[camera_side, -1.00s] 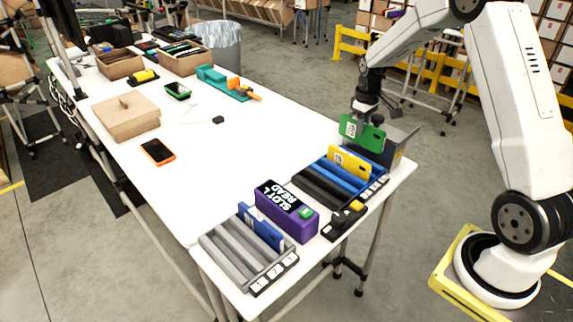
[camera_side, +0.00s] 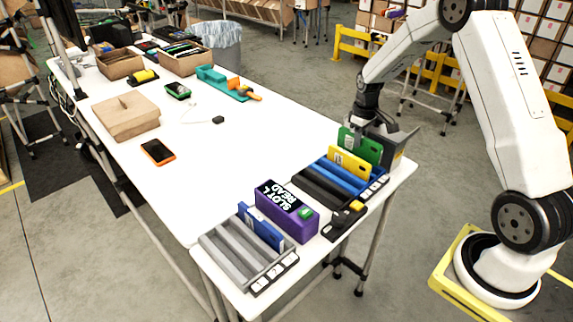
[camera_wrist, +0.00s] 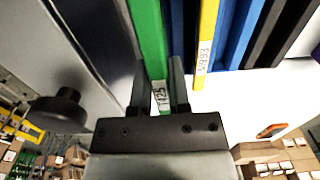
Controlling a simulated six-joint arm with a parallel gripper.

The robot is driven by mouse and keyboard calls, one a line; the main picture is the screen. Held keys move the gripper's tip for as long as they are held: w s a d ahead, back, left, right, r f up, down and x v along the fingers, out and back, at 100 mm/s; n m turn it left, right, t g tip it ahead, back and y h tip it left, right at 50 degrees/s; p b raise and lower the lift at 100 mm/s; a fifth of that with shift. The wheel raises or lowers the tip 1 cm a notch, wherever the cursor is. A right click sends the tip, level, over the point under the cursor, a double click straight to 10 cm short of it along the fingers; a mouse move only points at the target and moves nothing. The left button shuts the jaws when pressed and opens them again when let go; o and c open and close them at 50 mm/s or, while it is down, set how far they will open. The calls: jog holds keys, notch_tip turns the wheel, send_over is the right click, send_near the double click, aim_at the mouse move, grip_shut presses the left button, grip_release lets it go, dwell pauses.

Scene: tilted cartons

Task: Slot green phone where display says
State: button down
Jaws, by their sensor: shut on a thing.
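The green phone (camera_side: 362,147) stands upright, low behind the yellow phone at the far end of the blue and black slotted rack (camera_side: 333,180). Its lower edge is hidden, so I cannot tell how deep it sits in a slot. My gripper (camera_wrist: 160,84) is shut on the green phone, with a finger on each side. The yellow phone (camera_side: 348,163) stands in the blue part of the rack. The purple display box (camera_side: 287,210) reads "SLOT L READ", with the text partly unclear. A grey rack (camera_side: 245,255) in front holds a blue phone (camera_side: 262,226).
A grey metal bracket (camera_side: 397,140) stands close beside my gripper at the table's end. A cardboard box (camera_side: 125,115) and an orange-edged phone (camera_side: 157,152) lie farther left. The table's middle is mostly clear.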

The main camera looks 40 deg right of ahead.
aim_at(358, 150)
jog(key=shift+f, duration=1.85)
jog(key=shift+f, duration=0.35)
dwell(0.5)
jog(key=c, duration=0.5)
grip_release()
jog(key=shift+r, duration=3.95)
jog(key=shift+r, duration=3.5)
